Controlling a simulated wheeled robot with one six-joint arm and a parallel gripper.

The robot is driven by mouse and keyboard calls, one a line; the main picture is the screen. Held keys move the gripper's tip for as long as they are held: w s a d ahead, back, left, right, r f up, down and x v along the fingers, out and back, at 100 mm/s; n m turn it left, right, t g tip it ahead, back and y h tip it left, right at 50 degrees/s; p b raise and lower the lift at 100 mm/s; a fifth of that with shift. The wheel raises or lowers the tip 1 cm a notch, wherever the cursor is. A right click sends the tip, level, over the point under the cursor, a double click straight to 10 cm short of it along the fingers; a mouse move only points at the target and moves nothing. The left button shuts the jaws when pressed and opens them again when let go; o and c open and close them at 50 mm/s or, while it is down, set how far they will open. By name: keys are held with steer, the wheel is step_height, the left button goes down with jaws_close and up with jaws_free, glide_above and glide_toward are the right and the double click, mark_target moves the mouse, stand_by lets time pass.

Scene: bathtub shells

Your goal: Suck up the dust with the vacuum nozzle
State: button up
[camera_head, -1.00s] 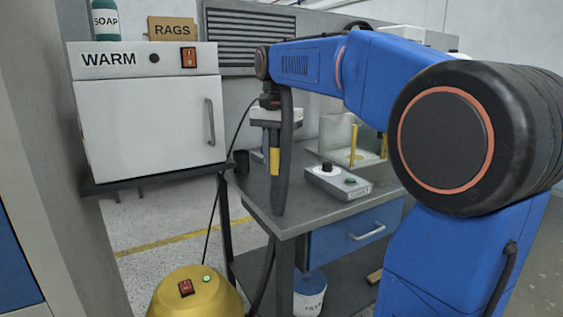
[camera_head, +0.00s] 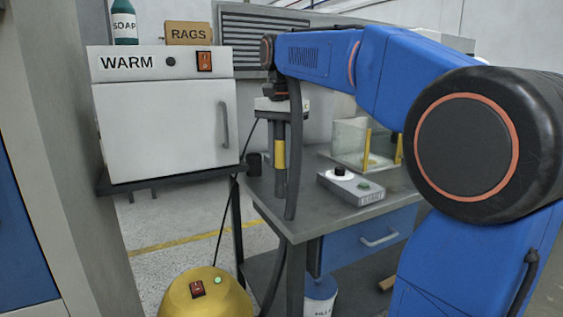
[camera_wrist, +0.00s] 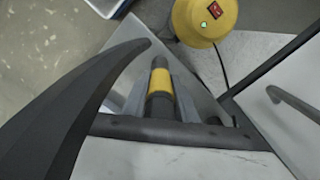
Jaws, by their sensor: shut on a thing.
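My gripper (camera_head: 280,118) is shut on the vacuum nozzle (camera_head: 280,154), a dark tube with a yellow band, which hangs upright over the left part of the workbench. In the wrist view the nozzle (camera_wrist: 160,82) sits between the grey fingers of my gripper (camera_wrist: 160,98). A dark hose (camera_head: 294,165) hangs beside it and runs down past the bench edge. The yellow vacuum body (camera_head: 185,305) stands on the floor with a red switch (camera_head: 197,289) and a green light (camera_head: 217,280). I cannot make out any dust for certain.
The grey workbench (camera_head: 330,218) carries a clear-walled box (camera_head: 349,138) with yellow posts, a grey control box (camera_head: 352,190) and a dark cup (camera_head: 254,163). A white WARM cabinet (camera_head: 165,130) stands left. A bucket (camera_head: 320,296) is below the bench.

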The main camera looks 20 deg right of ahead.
mark_target(281, 135)
steer(key=shift+r, duration=1.8)
steer(key=shift+r, duration=0.1)
